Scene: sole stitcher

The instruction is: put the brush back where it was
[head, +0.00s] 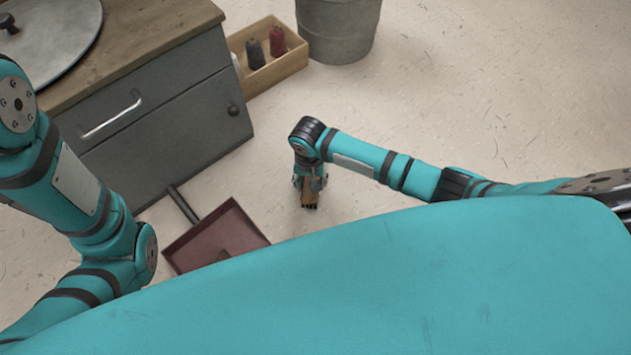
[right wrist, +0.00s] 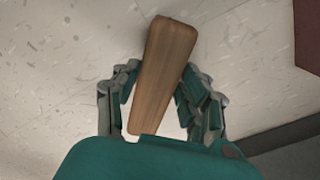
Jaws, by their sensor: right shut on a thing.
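The brush (head: 310,199) has a brown wooden body with dark bristles below it, low near the floor in the head view. My right gripper (head: 310,184) reaches down over it and is shut on it. In the right wrist view the brush (right wrist: 164,60) is a long wooden piece between the two fingers of my right gripper (right wrist: 160,98), slightly tilted; its bristles are hidden there. My left arm shows at the left of the head view, but its gripper is out of the picture.
A dark red dustpan (head: 212,236) with something brown in it lies on the floor, its handle toward the grey cabinet (head: 185,100). A wooden box (head: 282,66) with thread spools and a grey bucket (head: 337,30) stand behind. The floor (head: 450,110) to the right is clear.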

